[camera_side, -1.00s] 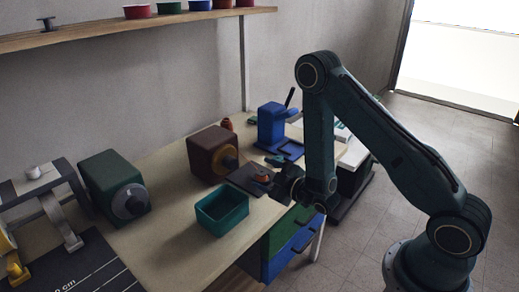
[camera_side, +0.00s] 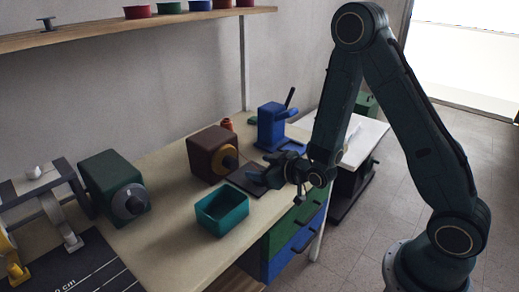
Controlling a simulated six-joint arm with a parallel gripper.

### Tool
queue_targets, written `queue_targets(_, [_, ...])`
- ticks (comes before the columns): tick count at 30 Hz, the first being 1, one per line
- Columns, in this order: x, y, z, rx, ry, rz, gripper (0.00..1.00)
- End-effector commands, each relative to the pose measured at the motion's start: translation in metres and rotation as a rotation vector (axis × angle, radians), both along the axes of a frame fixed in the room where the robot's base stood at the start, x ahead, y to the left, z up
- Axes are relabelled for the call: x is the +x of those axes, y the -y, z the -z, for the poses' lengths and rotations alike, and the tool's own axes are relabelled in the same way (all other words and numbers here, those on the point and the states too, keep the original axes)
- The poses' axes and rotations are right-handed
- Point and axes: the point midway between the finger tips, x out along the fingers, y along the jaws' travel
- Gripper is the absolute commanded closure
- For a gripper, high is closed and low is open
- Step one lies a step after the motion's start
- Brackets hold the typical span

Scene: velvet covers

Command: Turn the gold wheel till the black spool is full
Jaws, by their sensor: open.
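A gold wheel (camera_side: 230,163) is on the front face of the brown box (camera_side: 207,150) on the bench. A small dark spool (camera_side: 47,24), apparently bare, stands on the wall shelf; I cannot tell whether it is the black spool of the task. My gripper (camera_side: 262,174) is open, right of the gold wheel and apart from it in the picture, above the dark plate (camera_side: 240,183) by the brown box. The gripper covers part of that plate, so what lies there is hidden. I see nothing held in the jaws.
A teal open bin (camera_side: 222,228) stands in front of the brown box. A green box with a dark knob (camera_side: 113,185) is to the left. A blue lever device (camera_side: 272,127) and an orange spool (camera_side: 227,124) are behind. Bare bench lies between the boxes.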

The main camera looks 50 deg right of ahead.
Motion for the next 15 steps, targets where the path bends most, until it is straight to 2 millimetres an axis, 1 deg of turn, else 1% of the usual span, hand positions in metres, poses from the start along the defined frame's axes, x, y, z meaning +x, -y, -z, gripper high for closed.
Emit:
queue_targets(8, [0.021, 0.002, 0.009, -0.001, 0.001, -0.001, 0.39])
queue_targets(15, [0.048, 0.004, 0.020, -0.001, 0.001, -0.001, 0.39])
